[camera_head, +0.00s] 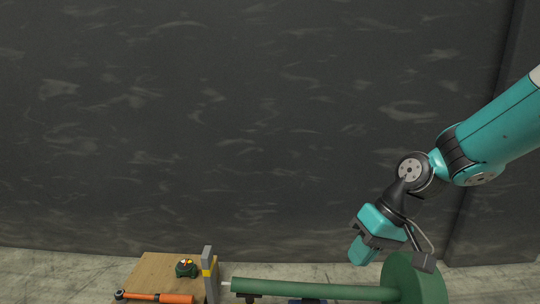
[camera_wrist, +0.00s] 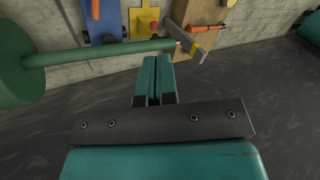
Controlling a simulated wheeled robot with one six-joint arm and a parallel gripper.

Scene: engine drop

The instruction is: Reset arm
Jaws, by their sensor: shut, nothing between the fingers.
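My gripper (camera_head: 362,250) is at the lower right of the head view, on the teal arm, above and in front of a green cylinder with a round green flange. In the wrist view my gripper (camera_wrist: 154,62) shows its two teal fingers pressed together, with nothing between them. The green rod (camera_head: 310,289) lies level along the bottom edge of the head view, and its wide flange (camera_head: 425,280) is right of the gripper. In the wrist view the rod (camera_wrist: 100,52) runs past just beyond the fingertips; I cannot tell whether they touch it.
A grey post with a yellow band (camera_head: 208,270) stands at the rod's left end. A dark wall (camera_head: 220,130) fills the background. The space above is clear.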

